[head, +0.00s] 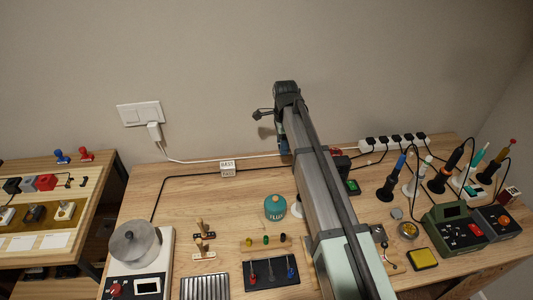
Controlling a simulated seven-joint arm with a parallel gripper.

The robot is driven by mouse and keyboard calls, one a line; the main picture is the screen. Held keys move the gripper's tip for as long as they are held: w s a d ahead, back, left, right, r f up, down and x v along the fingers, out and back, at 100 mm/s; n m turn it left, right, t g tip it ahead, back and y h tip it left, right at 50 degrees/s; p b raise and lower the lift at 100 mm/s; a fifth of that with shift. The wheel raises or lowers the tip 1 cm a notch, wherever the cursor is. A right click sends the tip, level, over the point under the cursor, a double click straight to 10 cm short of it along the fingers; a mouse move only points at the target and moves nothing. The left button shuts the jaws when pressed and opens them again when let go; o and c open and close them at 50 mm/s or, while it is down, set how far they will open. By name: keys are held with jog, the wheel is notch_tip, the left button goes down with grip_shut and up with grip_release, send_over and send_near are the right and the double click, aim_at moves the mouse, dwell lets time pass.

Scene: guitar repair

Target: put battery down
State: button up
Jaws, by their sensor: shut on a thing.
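My gripper (283,143) is at the far end of my arm, toward the back edge of the workbench (190,185), and is largely hidden by the arm. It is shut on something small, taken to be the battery. The battery itself cannot be made out clearly, and I cannot tell whether it touches the bench.
A flux tin (275,208) stands left of my arm. A dark tool stand (271,275) is nearer the front. Soldering tools and a green station (458,228) crowd the right. A power strip (393,142) lies along the back. Bare wood lies left of the tin.

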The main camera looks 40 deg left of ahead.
jog(key=shift+r, duration=0.35)
jog(key=shift+s+a, duration=0.3)
jog(key=s+a+n, duration=0.4)
jog(key=s+a, duration=1.6)
jog(key=s, duration=0.4)
jog(key=m, duration=0.4)
send_over(180, 178)
jog(key=shift+d+f, duration=0.1)
jog(key=shift+f, duration=4.75)
jog(key=shift+f, duration=0.2)
jog(key=o, duration=1)
